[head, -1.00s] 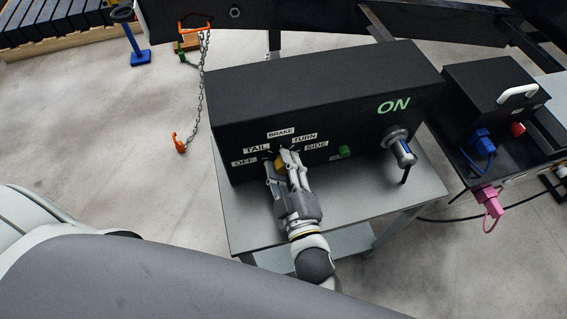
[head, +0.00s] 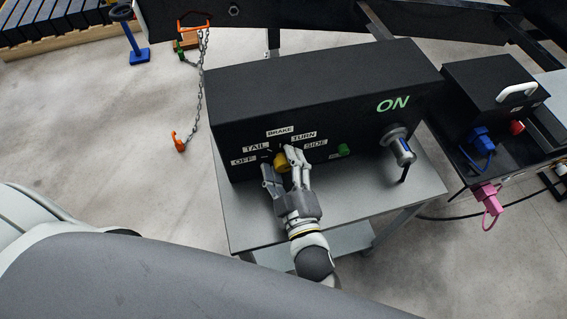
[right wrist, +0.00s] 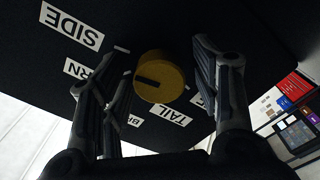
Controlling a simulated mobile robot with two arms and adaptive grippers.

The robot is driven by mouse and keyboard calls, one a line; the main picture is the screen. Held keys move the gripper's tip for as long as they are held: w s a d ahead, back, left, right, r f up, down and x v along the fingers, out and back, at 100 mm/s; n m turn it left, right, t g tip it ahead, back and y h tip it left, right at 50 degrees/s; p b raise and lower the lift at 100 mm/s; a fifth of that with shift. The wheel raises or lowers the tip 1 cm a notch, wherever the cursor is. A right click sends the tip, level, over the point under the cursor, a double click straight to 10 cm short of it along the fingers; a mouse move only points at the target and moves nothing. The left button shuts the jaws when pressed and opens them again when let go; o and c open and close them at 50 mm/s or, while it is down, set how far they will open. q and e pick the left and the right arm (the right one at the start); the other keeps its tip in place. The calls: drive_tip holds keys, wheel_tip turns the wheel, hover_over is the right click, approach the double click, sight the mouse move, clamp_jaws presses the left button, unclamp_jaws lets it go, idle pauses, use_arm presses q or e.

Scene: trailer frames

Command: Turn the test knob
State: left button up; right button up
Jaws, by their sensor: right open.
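The yellow test knob (head: 281,162) is on the front of the black tester box (head: 370,75), amid labels OFF, TAIL, BRAKE, TURN and SIDE. My right gripper (head: 281,168) is at the knob with its fingers open, one on each side. In the right wrist view the round knob (right wrist: 160,77) shows between the spread fingers (right wrist: 163,85), with a visible gap on its right; contact on the left cannot be told. A dark mark on its face points left, toward the TURN and SIDE side of that view. My left gripper is not in view.
The box stands on a grey cart (head: 245,215). A green button (head: 344,150) and a silver-blue plug (head: 402,150) are right of the knob. A black case (head: 495,85) with blue and pink connectors is further right. A chain (head: 201,90) hangs at left.

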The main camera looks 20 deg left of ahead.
drive_tip(key=v, duration=1.2)
idle(0.4)
